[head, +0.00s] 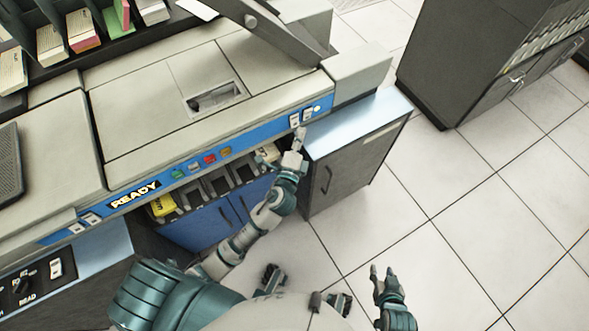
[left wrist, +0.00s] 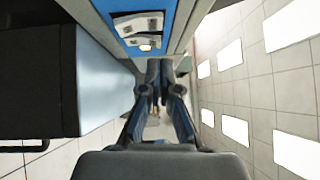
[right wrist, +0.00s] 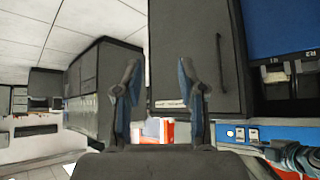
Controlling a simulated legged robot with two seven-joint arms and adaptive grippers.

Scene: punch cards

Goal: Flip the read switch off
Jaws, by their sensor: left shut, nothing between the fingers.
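A pair of white rocker switches (head: 294,120) is set in the right end of the machine's blue front strip. It also shows in the left wrist view (left wrist: 146,42). Its labels are too small to read. My left gripper (head: 300,133) is shut and empty, just below this pair; I cannot tell if it touches. The left gripper's fingers (left wrist: 160,68) are together in the left wrist view. Another rocker switch (head: 56,268) sits on a dark panel lettered READ at the lower left. My right gripper (head: 382,270) is open and empty over the floor; its fingers (right wrist: 161,85) stand apart.
The blue strip (head: 255,137) also carries a lit READY sign (head: 135,195), coloured buttons and switches at its left end. Card slots lie under it. A grey cabinet (head: 340,185) stands right of the slots, a dark cabinet (head: 450,60) farther right. Tiled floor (head: 480,220) is clear.

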